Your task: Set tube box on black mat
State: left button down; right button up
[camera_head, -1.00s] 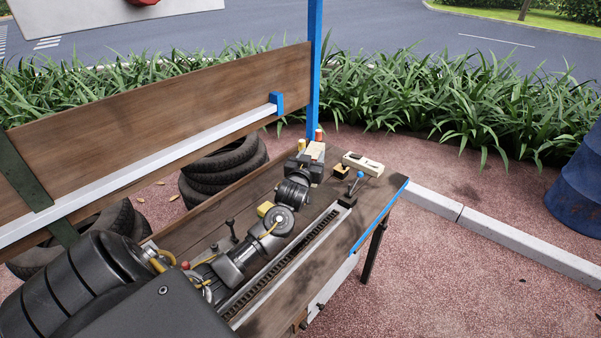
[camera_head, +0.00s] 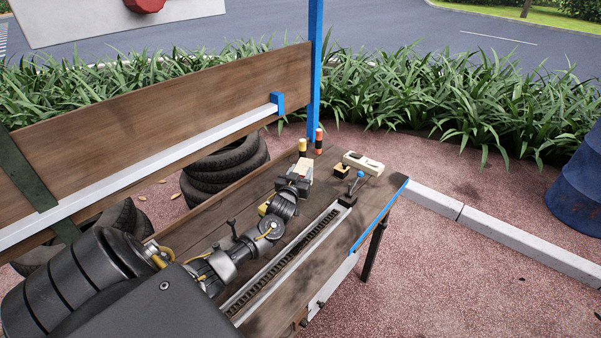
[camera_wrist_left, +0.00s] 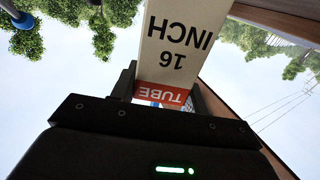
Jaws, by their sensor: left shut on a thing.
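The tube box (camera_wrist_left: 180,45) is a pale box with "16 INCH" and a red "TUBE" band, upside down in the left wrist view. My left gripper (camera_wrist_left: 163,98) is shut on it, with a finger on each side. In the head view, my left gripper (camera_head: 294,184) is over the wooden bench, and the pale tube box (camera_head: 302,169) shows at its far end. My arm hides part of the bench, and I cannot tell the gap below the box. I cannot make out a black mat. My right gripper is not in view.
A yellow-and-black can (camera_head: 302,147) and an orange-and-black can (camera_head: 319,141) stand beyond the gripper. A pale block (camera_head: 363,162) and a blue-knobbed lever (camera_head: 356,183) are to its right. A slotted rail (camera_head: 290,258) runs along the wooden bench (camera_head: 382,200).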

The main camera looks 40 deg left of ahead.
pick_arm(q)
jog(key=shift+r, duration=0.1)
jog(key=shift+f, duration=0.2)
jog(key=c, duration=0.7)
grip_release()
